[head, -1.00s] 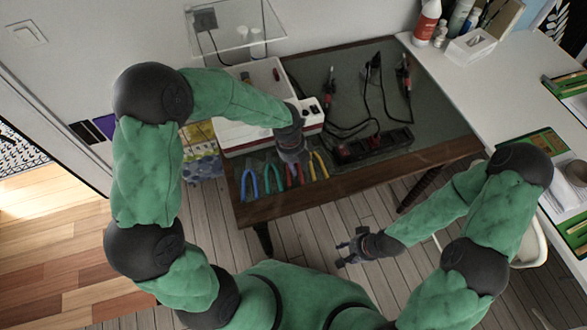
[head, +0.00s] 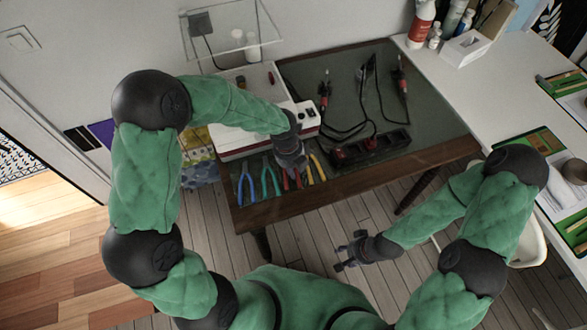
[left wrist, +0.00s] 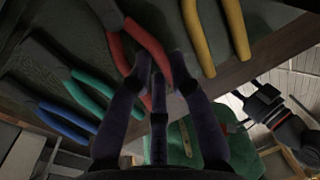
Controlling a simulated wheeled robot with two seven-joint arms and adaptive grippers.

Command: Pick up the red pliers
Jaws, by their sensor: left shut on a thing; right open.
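The red pliers (left wrist: 126,32) lie at the table's front edge between the green and the yellow pliers. In the head view their red handles (head: 286,182) show just below my left gripper (head: 291,164), which covers the rest. In the left wrist view the fingers of my left gripper (left wrist: 156,75) are closed around one red handle near its end. The pliers' head is partly cut off at the top of that view. My right gripper (head: 347,252) is open and empty, over the floor in front of the table.
Blue pliers (head: 247,186), green pliers (head: 271,181) and yellow pliers (head: 317,167) lie on either side. A white and red box (head: 241,142) stands behind them. A black power strip (head: 370,147) with cables lies to the right. A white desk (head: 490,100) stands further right.

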